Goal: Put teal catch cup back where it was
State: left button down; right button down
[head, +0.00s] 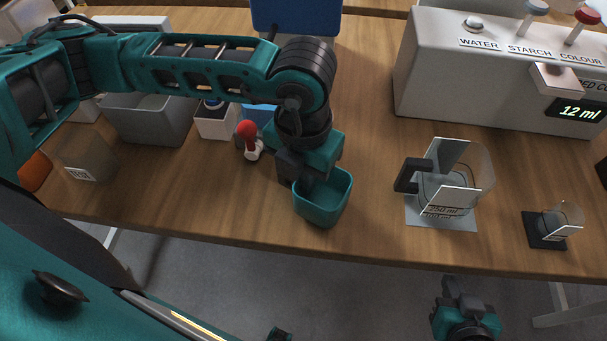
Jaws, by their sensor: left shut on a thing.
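The teal catch cup (322,206) is a small open-topped cup near the front edge of the table. My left gripper (306,180) comes down from above and is shut on the cup's back-left rim. The cup looks empty and roughly upright. I cannot tell whether its bottom touches the table. My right gripper (455,290) is below the front edge of the table, away from the cup. Its fingers are small and dark, and I cannot tell whether they are open.
A clear jug (465,185) stands on a grey mat (425,212) to the right. A small beaker (565,218) sits on a dark pad (537,232). A dispenser (450,70) stands behind. A red-knobbed object (247,130), white box (215,125) and grey bin (150,122) are at left.

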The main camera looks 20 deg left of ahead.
pick_arm(q)
jog(key=shift+f, duration=0.35)
jog(key=shift+f, duration=0.15)
jog(key=c, duration=1.3)
grip_release()
jog(key=shift+o, duration=0.2)
jog(key=shift+r, duration=0.25)
notch_tip(320, 180, up, 12)
jog(key=shift+f, duration=0.1)
